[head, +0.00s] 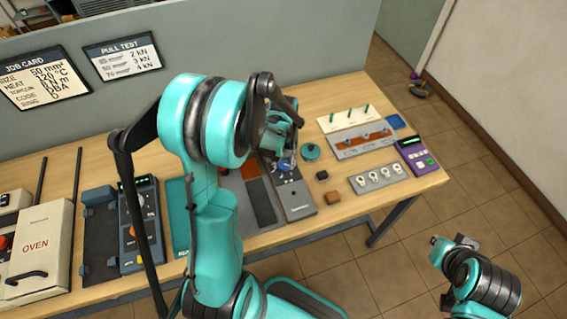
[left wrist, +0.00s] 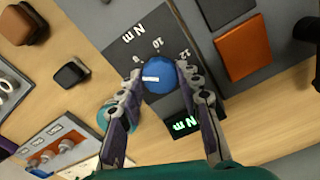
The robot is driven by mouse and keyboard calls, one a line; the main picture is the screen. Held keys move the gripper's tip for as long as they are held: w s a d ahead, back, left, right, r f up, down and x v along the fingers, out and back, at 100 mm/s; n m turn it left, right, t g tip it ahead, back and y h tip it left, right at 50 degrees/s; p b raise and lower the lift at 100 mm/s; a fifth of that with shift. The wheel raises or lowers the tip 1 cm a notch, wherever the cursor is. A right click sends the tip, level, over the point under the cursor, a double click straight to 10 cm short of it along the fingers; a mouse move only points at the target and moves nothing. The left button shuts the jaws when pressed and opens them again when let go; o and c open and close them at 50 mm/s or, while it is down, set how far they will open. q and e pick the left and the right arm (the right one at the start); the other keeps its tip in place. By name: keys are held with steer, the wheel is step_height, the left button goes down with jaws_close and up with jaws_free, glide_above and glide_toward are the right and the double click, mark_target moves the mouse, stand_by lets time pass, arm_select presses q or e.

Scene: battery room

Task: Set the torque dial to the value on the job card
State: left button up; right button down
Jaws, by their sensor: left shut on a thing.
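The job card (head: 40,78) hangs on the grey partition in the head view; its torque line is small and seems to read 8 Nm. The torque dial is a blue knob (left wrist: 160,75) with a white mark, on a dark panel marked 8, 10, 12 and Nm. The white mark points left in the wrist view, near the 8 side. My left gripper (head: 284,150) has its fingers on both sides of the knob. A green-lit display (left wrist: 185,125) shows Nm; a finger partly hides it. My right gripper (head: 441,244) is off the table, its jaws unclear.
A pull test card (head: 122,55) hangs beside the job card. The oven (head: 35,245) stands at the left of the table. A teal round item (head: 311,152), small blocks (head: 333,197) and a strip of ring terminals (head: 378,178) lie right of the dial.

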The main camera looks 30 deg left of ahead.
mark_target(284, 164)
arm_select(q)
steer(key=shift+m+b, duration=0.45)
steer(key=shift+m, duration=1.75)
steer(key=o, duration=1.2)
steer(key=shift+c, duration=0.2)
step_height(284, 164, up, 12)
